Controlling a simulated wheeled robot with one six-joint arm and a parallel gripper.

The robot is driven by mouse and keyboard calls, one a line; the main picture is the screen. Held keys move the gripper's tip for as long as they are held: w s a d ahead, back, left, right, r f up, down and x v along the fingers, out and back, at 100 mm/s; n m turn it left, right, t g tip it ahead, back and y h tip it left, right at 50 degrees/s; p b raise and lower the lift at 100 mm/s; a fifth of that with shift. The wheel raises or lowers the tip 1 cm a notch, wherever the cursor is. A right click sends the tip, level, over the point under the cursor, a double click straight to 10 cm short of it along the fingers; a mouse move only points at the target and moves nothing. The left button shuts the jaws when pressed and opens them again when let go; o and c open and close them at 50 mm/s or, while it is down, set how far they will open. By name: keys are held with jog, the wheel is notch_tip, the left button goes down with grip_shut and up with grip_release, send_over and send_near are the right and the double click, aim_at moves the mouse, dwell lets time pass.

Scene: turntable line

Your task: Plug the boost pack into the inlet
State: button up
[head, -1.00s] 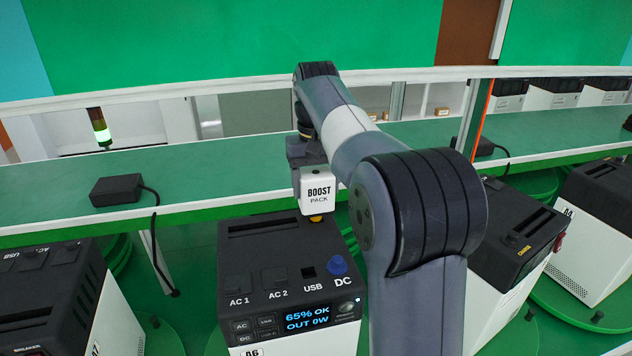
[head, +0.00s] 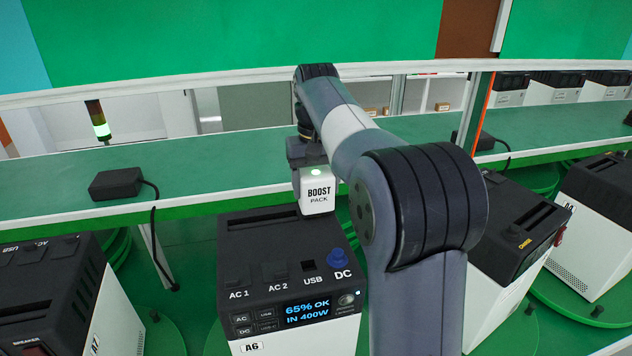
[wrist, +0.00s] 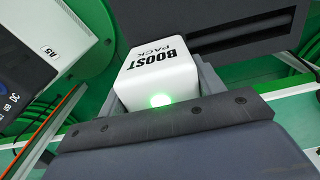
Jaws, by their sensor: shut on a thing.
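The white boost pack (head: 317,192) with black lettering is at the back right edge of the power station A6 (head: 250,252). My gripper (head: 308,164) is shut on it from behind and above. In the wrist view the boost pack (wrist: 160,70) sits between the jaws, with a green light glowing on it. The light also shows on its top in the head view. The inlet is hidden behind the pack, and the contact itself cannot be seen. The A6 display (head: 307,311) reads 65% OK, IN 400W.
Other power stations stand at left (head: 60,290) and right (head: 515,235) on green turntables. A black adapter (head: 115,184) with a hanging cable lies on the green shelf (head: 215,165) behind. A green-lit signal lamp (head: 101,130) stands further back.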

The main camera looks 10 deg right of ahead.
jog(key=o, duration=1.7)
notch_tip(320, 180, up, 11)
jog(key=shift+f+p, duration=0.1)
jog(key=shift+p, duration=0.45)
jog(key=shift+f, duration=0.1)
jog(key=shift+f+b, duration=0.45)
jog(key=shift+f, duration=4.55)
jog(key=shift+f, duration=0.15)
